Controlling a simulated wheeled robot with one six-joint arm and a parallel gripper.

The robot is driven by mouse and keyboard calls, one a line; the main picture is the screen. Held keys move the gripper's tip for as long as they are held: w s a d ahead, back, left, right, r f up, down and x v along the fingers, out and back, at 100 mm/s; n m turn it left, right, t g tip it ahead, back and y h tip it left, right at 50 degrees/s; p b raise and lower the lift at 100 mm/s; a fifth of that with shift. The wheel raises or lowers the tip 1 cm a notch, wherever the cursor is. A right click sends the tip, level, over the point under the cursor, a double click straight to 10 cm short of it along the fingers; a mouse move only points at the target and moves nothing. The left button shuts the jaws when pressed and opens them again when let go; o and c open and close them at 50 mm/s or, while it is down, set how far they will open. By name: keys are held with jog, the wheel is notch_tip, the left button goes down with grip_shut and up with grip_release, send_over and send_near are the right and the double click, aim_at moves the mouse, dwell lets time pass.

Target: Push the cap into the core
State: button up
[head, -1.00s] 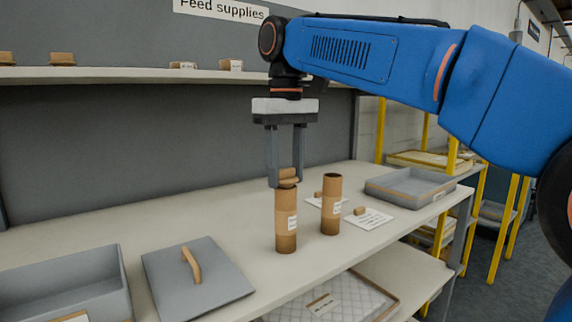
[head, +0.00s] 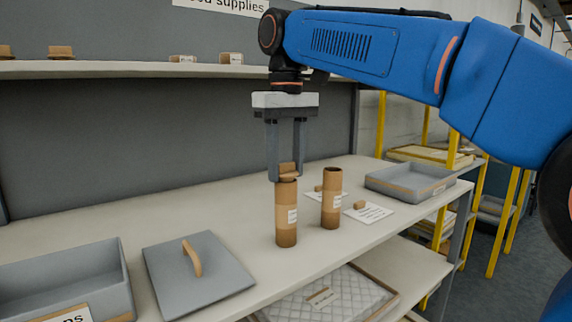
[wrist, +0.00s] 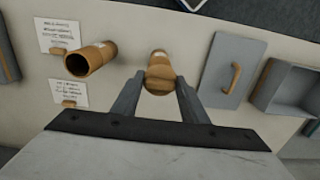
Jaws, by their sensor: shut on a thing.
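A brown cardboard core (head: 286,222) with a white label stands upright on the bench, under my gripper (head: 288,178). My gripper points down and is shut on a tan cap (head: 287,170) at the core's top. In the wrist view the cap (wrist: 160,76) sits between the fingertips and covers most of the core's mouth. How deep the cap sits in the core cannot be told. A second core (head: 331,205) stands upright just to the right, its open end (wrist: 82,62) showing in the wrist view.
A grey lid with a tan handle (head: 220,272) and a grey bin (head: 100,262) are at left. Small tan pieces lie by white cards (head: 370,213), with a grey tray (head: 385,186) behind at right. A shelf (head: 150,67) runs along the back.

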jog(key=shift+f, duration=0.6)
dwell(0.4)
jog(key=o, duration=0.7)
jog(key=shift+o, duration=0.2)
